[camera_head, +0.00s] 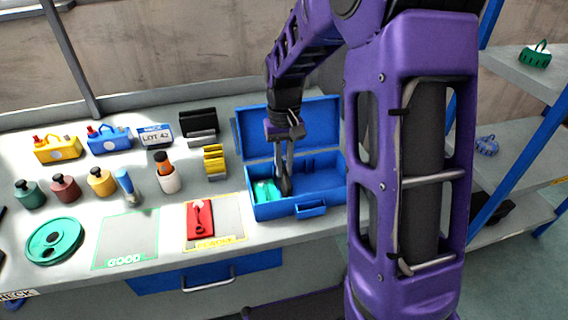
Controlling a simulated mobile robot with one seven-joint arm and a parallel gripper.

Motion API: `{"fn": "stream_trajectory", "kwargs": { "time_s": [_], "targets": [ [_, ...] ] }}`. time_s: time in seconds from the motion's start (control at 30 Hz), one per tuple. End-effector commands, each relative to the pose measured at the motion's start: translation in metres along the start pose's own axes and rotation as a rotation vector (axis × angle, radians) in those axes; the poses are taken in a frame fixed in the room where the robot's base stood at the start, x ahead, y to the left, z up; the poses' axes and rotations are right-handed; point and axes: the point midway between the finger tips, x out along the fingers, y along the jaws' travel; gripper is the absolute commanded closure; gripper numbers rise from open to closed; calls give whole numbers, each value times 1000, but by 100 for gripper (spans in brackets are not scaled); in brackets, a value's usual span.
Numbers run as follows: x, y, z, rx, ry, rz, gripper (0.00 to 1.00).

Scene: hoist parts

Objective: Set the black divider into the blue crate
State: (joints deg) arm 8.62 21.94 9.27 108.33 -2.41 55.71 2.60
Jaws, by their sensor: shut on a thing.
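The blue crate (330,192) stands open on the bench with its lid (318,122) raised at the back. My gripper (284,188) reaches down into the crate, left of its middle. It is shut on a dark, thin piece that looks like the black divider (286,186). The piece shows upright and seen nearly edge-on, low between the crate's walls. The fingers and the crate's front wall hide part of it, and I cannot tell whether it touches the floor. A teal item (265,191) lies in the crate to the left of the gripper.
Left of the crate stand a yellow stepped block (214,162), a black holder (198,124) and a white cup (167,180) with an orange-and-black item. A red tag (199,218) lies on the front mat. Several coloured weights and a green disc (54,242) are further left.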

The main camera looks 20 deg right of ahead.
Motion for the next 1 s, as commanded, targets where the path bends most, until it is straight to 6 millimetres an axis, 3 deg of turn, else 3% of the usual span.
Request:
{"fn": "stream_trajectory", "kwargs": {
  "time_s": [0.77, 0.8, 0.93, 1.0],
  "targets": [
    [8, 0, 0, 0, -1, 0, 100],
    [8, 0, 0, 0, -1, 0, 77],
    [8, 0, 0, 0, -1, 0, 54],
    [8, 0, 0, 0, -1, 0, 50]
  ]
}}
